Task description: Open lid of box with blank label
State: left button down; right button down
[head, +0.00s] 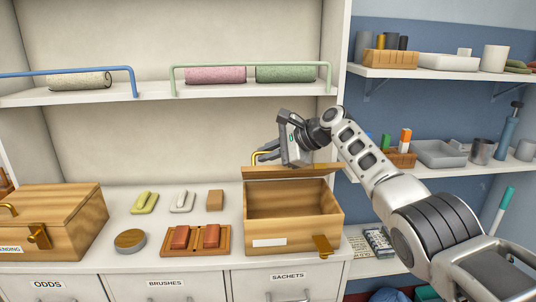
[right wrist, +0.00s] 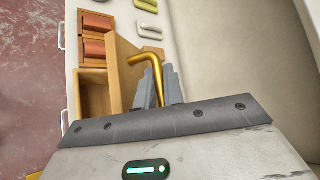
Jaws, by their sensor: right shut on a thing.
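The wooden box (head: 262,243) with a blank white label (head: 269,242) stands on the right of the counter. Its lid (head: 290,173) is raised at the back, and the inside shows empty where visible. A brass latch (head: 322,245) hangs at its front right. My right gripper (head: 266,154) is shut on the lid's brass handle (head: 260,156), above the back of the box. The right wrist view shows the handle (right wrist: 150,63) between the fingers (right wrist: 160,90), with the lid (right wrist: 124,68) beside it. My left gripper is out of view.
Another wooden box (head: 55,225), its label partly cut off, stands closed at left. Between them lie a tray of red blocks (head: 195,240), a round tin (head: 130,240) and small brushes. A shelf with rolled towels (head: 215,75) is above; side shelves (head: 430,72) are at right.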

jog(key=c, duration=1.8)
grip_release()
jog(key=shift+d, duration=0.1)
jog(key=shift+s+d+r, duration=0.1)
jog(key=shift+d+r, duration=0.05)
jog(key=shift+d, duration=0.05)
pick_arm(q)
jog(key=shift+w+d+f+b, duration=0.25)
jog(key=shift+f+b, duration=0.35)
jog(key=shift+b, duration=0.95)
pick_arm(e)
jog(key=shift+v, duration=7.65)
jog(key=shift+s+a, duration=0.1)
